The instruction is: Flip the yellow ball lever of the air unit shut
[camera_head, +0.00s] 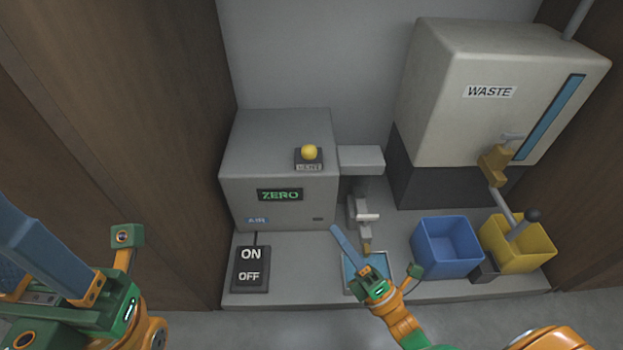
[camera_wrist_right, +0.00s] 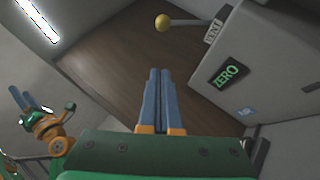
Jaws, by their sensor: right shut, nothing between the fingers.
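The yellow ball lever (camera_head: 309,152) stands on top of the grey air unit (camera_head: 270,185), at a small labelled plate. In the right wrist view the yellow ball (camera_wrist_right: 162,22) is at the end of a thin rod jutting from the unit's VENT face. My right gripper (camera_head: 336,229) is in front of the unit, below and right of the ball and apart from it. Its blue fingers (camera_wrist_right: 160,72) are together and empty, with the ball beyond their tips. My left gripper's blue fingers (camera_head: 45,235) show partly at the left edge; their gap is unclear.
The unit's display reads ZERO. An ON/OFF switch (camera_head: 250,268) sits at its front left. A blue bin (camera_head: 446,270) and a yellow bin (camera_head: 545,258) stand right, below the WASTE tank (camera_head: 480,120). A grey block (camera_head: 361,158) juts from the unit's right side. Brown walls flank the bench.

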